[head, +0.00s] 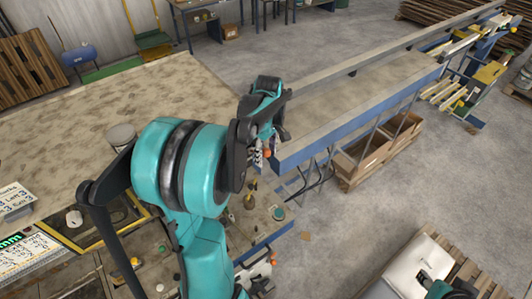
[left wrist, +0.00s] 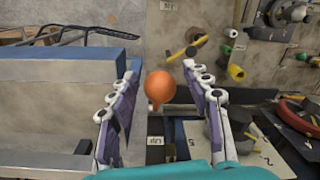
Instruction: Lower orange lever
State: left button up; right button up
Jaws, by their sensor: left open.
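The orange lever shows as a round orange knob (left wrist: 160,87) on a short stem in the left wrist view. In the head view a small orange spot (head: 267,153) shows below my left gripper (head: 268,138), near the end of the long grey machine bed. My left gripper (left wrist: 160,80) is open. Its two purple and white fingers stand on either side of the knob, with visible gaps to both. The lever's base is hardly visible. A teal and black part at the lower right of the head view may be my right gripper (head: 448,289); its jaws cannot be made out.
The grey machine bed (head: 350,105) runs to the upper right. A mottled worktable (head: 80,120) fills the left. Yellow and green knobs (left wrist: 236,72) and a yellow-handled lever (left wrist: 187,50) are close to the orange knob.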

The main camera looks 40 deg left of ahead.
pick_arm(q)
jog(key=shift+s, duration=0.15)
jog(key=shift+w, duration=0.2)
jog(key=c, duration=1)
grip_shut()
